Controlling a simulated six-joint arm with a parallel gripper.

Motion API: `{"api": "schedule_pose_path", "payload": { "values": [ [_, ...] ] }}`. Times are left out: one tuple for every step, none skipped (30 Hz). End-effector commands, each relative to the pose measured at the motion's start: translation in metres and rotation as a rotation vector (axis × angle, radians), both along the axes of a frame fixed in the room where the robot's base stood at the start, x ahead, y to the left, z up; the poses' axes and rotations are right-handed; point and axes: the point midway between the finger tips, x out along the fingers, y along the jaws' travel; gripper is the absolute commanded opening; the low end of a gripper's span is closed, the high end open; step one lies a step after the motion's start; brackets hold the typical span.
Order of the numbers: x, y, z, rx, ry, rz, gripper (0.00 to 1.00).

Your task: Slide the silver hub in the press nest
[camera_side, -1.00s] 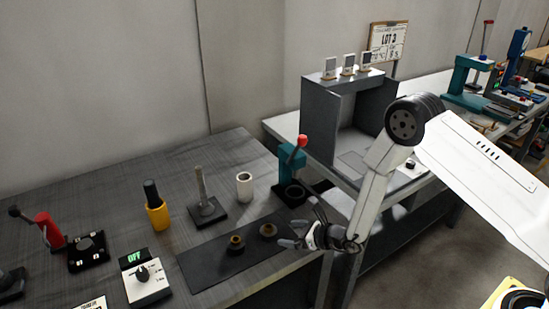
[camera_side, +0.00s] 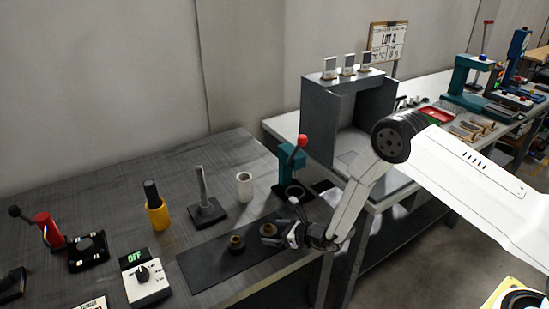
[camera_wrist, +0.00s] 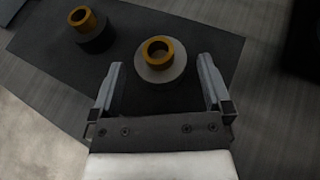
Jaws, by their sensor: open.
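The silver hub (camera_wrist: 163,72) with a brass-coloured collar stands upright on the dark mat. In the wrist view it sits between and just ahead of the fingertips of my open gripper (camera_wrist: 160,82), with a gap on each side. In the side view the silver hub (camera_side: 268,229) is partly covered by my gripper (camera_side: 276,234), which is low over the mat's right end. A black hub (camera_wrist: 95,37) with a similar collar stands to its left, also in the side view (camera_side: 237,246). The teal press (camera_side: 287,166) has a red knob; its dark round nest (camera_side: 295,191) is behind my gripper.
The dark mat (camera_side: 205,268) lies along the bench front. Behind it stand a white cylinder (camera_side: 245,186), a post on a black base (camera_side: 207,213) and a yellow-and-black bottle-like item (camera_side: 157,212). A control box (camera_side: 147,284) reading OFF is at the front left.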

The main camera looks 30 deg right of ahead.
Motion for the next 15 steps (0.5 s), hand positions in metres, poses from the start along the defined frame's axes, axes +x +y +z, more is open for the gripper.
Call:
{"api": "schedule_pose_path", "payload": {
  "values": [
    [0.0034, 0.0023, -0.0024, 0.0, 0.0, 0.001, 1.0],
    [0.0052, 0.0033, -0.0033, 0.0, 0.0, 0.001, 1.0],
    [0.0077, 0.0044, -0.004, 0.0, 0.0, 0.0, 1.0],
    [0.0089, 0.0051, -0.0047, 0.0, 0.001, 0.0, 1.0],
    [0.0101, 0.0057, -0.0052, 0.0, 0.001, 0.0, 1.0],
    [0.0114, 0.0063, -0.0057, 0.0, 0.001, 0.0, 1.0],
    [0.0121, 0.0066, -0.0061, 0.0, 0.001, 0.0, 1.0],
    [0.0128, 0.0069, -0.0062, 0.0, 0.001, 0.0, 1.0],
    [0.0131, 0.007, -0.0065, 0.0, 0.001, 0.0, 1.0],
    [0.0132, 0.0071, -0.0066, 0.0, 0.002, -0.001, 1.0],
    [0.0133, 0.0072, -0.0066, 0.0, 0.002, -0.001, 1.0],
    [0.0132, 0.0071, -0.0066, 0.0, 0.002, -0.001, 1.0],
    [0.0132, 0.0071, -0.0066, 0.0, 0.002, -0.001, 1.0],
    [0.0132, 0.0071, -0.0065, 0.0, 0.002, -0.001, 1.0],
    [0.0132, 0.0071, -0.0065, 0.0, 0.002, 0.0, 1.0]
  ]
}}
